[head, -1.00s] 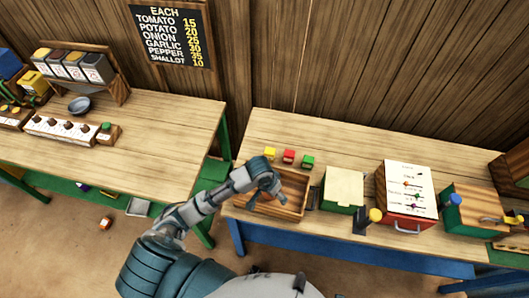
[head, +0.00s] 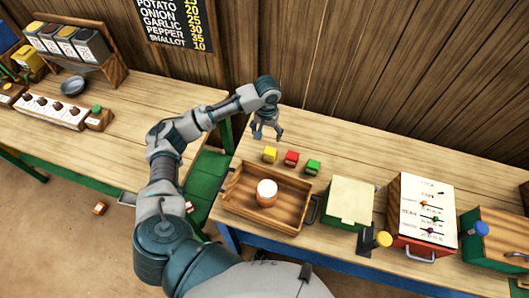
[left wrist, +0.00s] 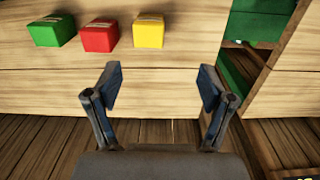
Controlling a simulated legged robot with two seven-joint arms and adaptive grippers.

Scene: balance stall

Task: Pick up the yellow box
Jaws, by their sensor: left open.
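The yellow box (head: 270,155) is a small cube on the right-hand table, just behind the wooden tray and left of a red box (head: 291,158) and a green box (head: 313,167). My left gripper (head: 267,133) is open and empty, just behind the yellow box in the head view, apart from it. In the left wrist view, the yellow box (left wrist: 148,32) lies beyond the open fingertips (left wrist: 160,85), with the red box (left wrist: 99,36) and green box (left wrist: 52,30) to its left. My right gripper is not in view.
The wooden tray (head: 240,206) holds a white-topped, orange-brown object (head: 267,193). To its right are a pale-topped green box (head: 350,203) and a red case with a white panel (head: 424,205). A wooden wall stands behind; the table behind the small boxes is clear.

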